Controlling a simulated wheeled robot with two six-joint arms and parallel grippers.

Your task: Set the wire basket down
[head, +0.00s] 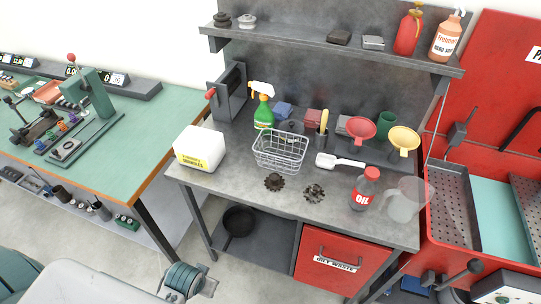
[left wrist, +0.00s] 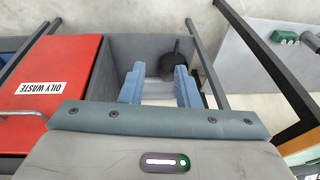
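The wire basket (head: 280,152) stands upright on the grey metal workbench (head: 235,178), near the middle of its top, and looks empty. No gripper is on it. My left gripper (left wrist: 160,84) shows in the left wrist view with its two blue fingers apart and nothing between them. It points at the lower shelf area beside the red oily waste bin (left wrist: 60,75), away from the basket. The basket is not in the left wrist view. My right gripper is not seen in either view.
Two dark gears (head: 274,182) lie in front of the basket. A white box (head: 199,149) stands left, a green spray bottle (head: 264,114) behind, and a white scoop (head: 340,161) right. An oil bottle (head: 365,188) and clear jug (head: 405,203) stand at the right end.

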